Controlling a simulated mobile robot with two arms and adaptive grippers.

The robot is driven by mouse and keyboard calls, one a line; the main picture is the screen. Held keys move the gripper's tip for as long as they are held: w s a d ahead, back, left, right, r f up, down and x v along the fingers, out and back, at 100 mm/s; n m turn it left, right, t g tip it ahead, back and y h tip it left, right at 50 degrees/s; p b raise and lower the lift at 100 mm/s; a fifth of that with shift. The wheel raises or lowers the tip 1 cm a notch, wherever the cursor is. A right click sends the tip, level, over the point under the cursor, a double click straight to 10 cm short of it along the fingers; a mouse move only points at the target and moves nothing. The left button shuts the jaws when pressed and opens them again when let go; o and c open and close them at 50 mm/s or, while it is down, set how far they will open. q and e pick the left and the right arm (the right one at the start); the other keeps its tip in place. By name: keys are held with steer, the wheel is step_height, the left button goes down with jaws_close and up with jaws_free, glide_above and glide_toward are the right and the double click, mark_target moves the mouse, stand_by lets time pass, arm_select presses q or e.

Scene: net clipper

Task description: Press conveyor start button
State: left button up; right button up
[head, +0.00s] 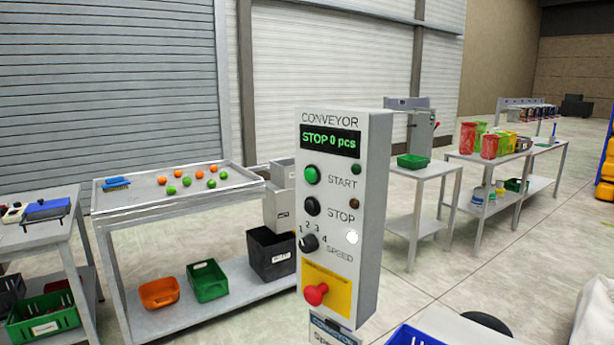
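The grey conveyor control box (369,220) stands upright in the middle of the head view, close to me. Its display (331,141) reads "STOP 0 pcs" in green. The green START button (311,175) is on the upper left of the panel. Below it are the black STOP button (312,206), the black speed knob (309,242) and a red emergency button (315,294) on a yellow plate. Neither of my grippers can be made out in this view.
Behind the box, a table (240,182) holds orange and green balls and a blue brush. Orange (159,293) and green (207,281) bins sit on its lower shelf. More tables stand right and left. A blue crate (414,336) is at the bottom edge. Open floor lies to the right.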

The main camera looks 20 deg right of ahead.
jaws_close()
steer(key=shift+d, duration=0.1)
stand_by(1.0)
